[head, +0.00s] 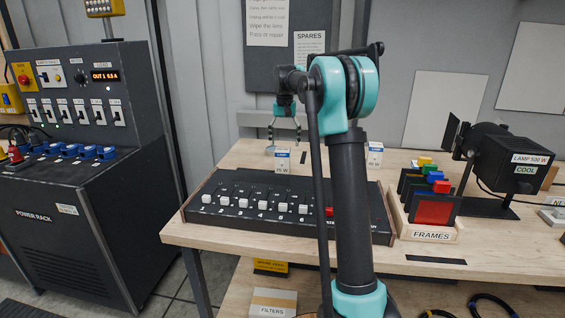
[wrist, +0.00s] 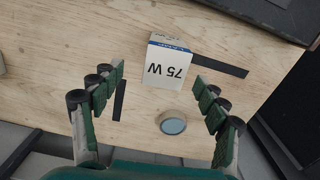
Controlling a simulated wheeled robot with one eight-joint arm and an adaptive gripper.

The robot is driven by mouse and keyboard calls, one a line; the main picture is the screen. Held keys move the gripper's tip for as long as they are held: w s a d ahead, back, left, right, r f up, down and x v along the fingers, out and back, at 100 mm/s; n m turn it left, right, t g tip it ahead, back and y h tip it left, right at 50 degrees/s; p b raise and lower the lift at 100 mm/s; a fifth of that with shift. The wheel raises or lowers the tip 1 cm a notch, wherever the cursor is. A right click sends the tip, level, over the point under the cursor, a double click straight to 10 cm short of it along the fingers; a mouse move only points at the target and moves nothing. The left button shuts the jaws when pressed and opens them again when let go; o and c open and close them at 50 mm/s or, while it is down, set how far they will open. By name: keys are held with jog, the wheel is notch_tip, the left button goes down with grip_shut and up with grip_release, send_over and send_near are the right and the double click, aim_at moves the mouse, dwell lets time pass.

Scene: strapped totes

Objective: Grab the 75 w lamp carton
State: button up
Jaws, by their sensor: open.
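The 75 W lamp carton (head: 282,163) is a small white box with a blue band, standing on the wooden bench behind the black slider console. In the wrist view the carton (wrist: 168,66) shows its "75 W" label upside down, between and slightly beyond my fingertips. My gripper (head: 284,139) is open above the carton in the head view. In the wrist view my gripper (wrist: 159,77) has its green-padded fingers spread on either side, apart from the carton, with nothing held.
A round blue-faced disc (wrist: 172,123) lies close to the carton. The slider console (head: 270,212) stands in front. A similar white carton (head: 375,156) is to the right, near the FRAMES rack (head: 430,233) and lamp (head: 510,160).

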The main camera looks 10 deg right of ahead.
aim_at(285, 149)
notch_tip(285, 149, down, 5)
jog(key=shift+f, duration=0.2)
jog(key=shift+w+a+f, duration=0.1)
jog(key=shift+a+f, duration=0.1)
jog(key=shift+f, duration=1.1)
jog(key=shift+a+f, duration=0.2)
jog(key=shift+f, duration=1.1)
jog(key=shift+c, duration=0.5)
jog(key=c, duration=1.2)
